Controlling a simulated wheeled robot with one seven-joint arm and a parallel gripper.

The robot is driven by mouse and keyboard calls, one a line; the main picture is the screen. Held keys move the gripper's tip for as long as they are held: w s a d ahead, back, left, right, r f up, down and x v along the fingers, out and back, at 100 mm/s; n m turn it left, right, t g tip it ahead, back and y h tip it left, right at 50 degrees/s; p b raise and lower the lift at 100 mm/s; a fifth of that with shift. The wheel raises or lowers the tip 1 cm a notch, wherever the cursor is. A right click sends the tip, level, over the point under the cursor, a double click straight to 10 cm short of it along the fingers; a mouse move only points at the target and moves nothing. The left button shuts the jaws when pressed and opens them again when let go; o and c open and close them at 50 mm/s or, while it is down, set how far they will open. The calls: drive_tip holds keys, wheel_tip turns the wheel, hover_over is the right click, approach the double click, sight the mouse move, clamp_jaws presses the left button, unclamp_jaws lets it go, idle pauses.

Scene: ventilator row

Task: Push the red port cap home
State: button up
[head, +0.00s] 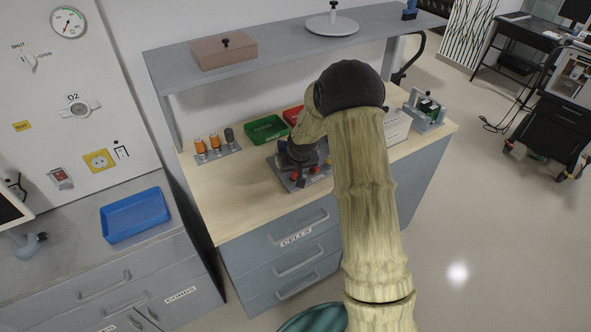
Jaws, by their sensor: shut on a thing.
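My gripper (300,160) is dark and points down over the grey plate (283,183) on the wooden worktop. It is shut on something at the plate. Small red parts (313,170) show on the plate beside and just below it, and the red port cap seems to be among them. My wrist and gripper hide much of the plate, so I cannot tell how far in the cap sits.
A green tray (267,129) and a red tray (292,115) stand behind. Orange cylinders (207,146) stand in a rack to the left. The grey shelf (280,50) overhangs the back. The worktop's front left (225,205) is clear.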

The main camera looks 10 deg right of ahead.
idle(0.3)
drive_tip(key=o, duration=1)
drive_tip(key=shift+r+p, duration=2.35)
drive_tip(key=shift+r, duration=1.15)
